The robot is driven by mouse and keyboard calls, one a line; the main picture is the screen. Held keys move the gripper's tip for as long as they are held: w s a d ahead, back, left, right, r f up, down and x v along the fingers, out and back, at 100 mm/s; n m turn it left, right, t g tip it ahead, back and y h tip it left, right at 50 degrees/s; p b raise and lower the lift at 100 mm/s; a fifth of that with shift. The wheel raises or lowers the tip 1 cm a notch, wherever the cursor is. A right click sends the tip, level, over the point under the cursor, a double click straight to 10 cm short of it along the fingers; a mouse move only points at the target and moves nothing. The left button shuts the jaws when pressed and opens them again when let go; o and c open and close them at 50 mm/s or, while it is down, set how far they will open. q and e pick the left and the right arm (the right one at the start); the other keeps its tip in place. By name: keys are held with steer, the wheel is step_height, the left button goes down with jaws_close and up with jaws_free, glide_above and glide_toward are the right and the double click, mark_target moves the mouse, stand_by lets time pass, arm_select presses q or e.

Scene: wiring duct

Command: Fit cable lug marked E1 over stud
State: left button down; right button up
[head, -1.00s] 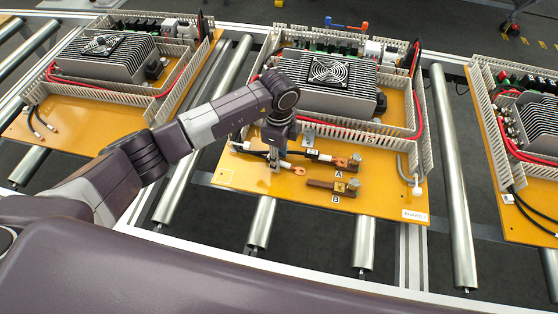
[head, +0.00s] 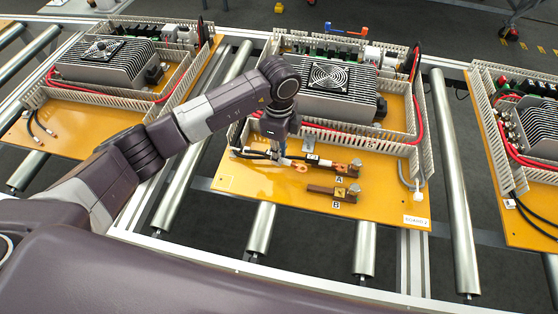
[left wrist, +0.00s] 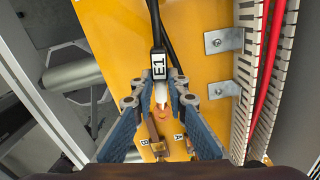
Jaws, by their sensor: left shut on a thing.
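The cable lug marked E1 shows in the left wrist view, with its white E1 label (left wrist: 158,66) on a black sleeve and its copper end (left wrist: 161,116) pointing toward the bars. My left gripper (head: 280,156) is shut on the lug; its two blue-grey fingers (left wrist: 161,100) close around its pale barrel. In the head view the copper eye (head: 300,168) of the lug is left of the bars, apart from the studs. Bar A (head: 341,167) has a stud (head: 357,165) at its right end. Bar B (head: 322,189) has a stud (head: 353,190). My right gripper is not in view.
A finned unit with a fan (head: 331,76) and slotted duct walls (head: 352,138) stand behind. The orange board (head: 262,201) is bare at its front left. Metal rollers (head: 262,228) lie beneath.

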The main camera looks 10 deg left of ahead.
arm_select(q)
step_height(320, 180, up, 16)
steer(key=b, duration=0.1)
steer(key=shift+f+b, duration=0.15)
steer(key=shift+b, duration=0.2)
steer(key=s+d+f+n+b, duration=0.2)
steer(key=s+d+f+b, duration=0.2)
steer(key=d+f, duration=0.6)
steer(key=shift+s+d+f+b, duration=0.35)
steer(key=shift+d+b, duration=0.15)
steer(key=shift+d, duration=0.05)
stand_by(0.8)
steer(key=shift+f, duration=0.1)
stand_by(0.5)
